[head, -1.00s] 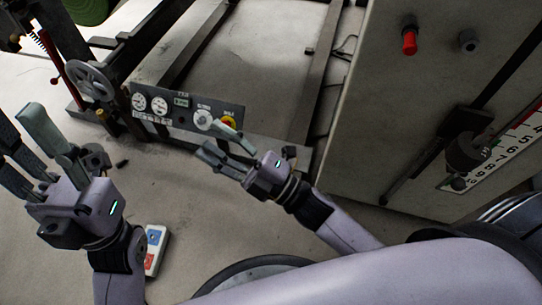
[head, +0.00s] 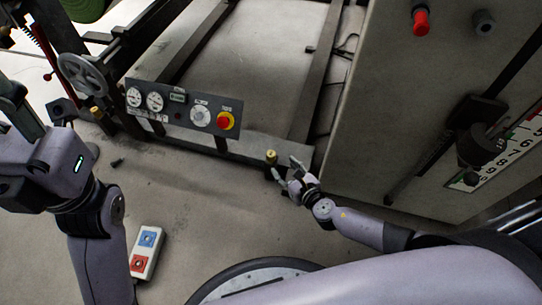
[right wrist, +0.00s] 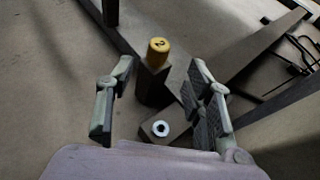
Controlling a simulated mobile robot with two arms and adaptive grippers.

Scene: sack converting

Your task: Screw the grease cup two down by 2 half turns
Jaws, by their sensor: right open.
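Grease cup two (right wrist: 158,50) has a yellow cap marked "2" and stands on a dark post in the right wrist view. It also shows in the head view as a small brass-coloured cap (head: 271,156) beside the machine's lower frame. My right gripper (head: 285,168) is open and empty, just right of the cup. In the right wrist view its fingers (right wrist: 162,68) are spread to either side, with the cup between and beyond the tips; neither seems to touch it. My left gripper (head: 20,105) is at the left edge, partly cut off.
A panel (head: 185,108) with gauges and a red-and-yellow button is behind. A handwheel (head: 85,76) stands at left. A block with a pale ring (right wrist: 160,128) is near my right palm. A pendant (head: 147,251) lies on the floor. A large cabinet (head: 400,120) bounds the right.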

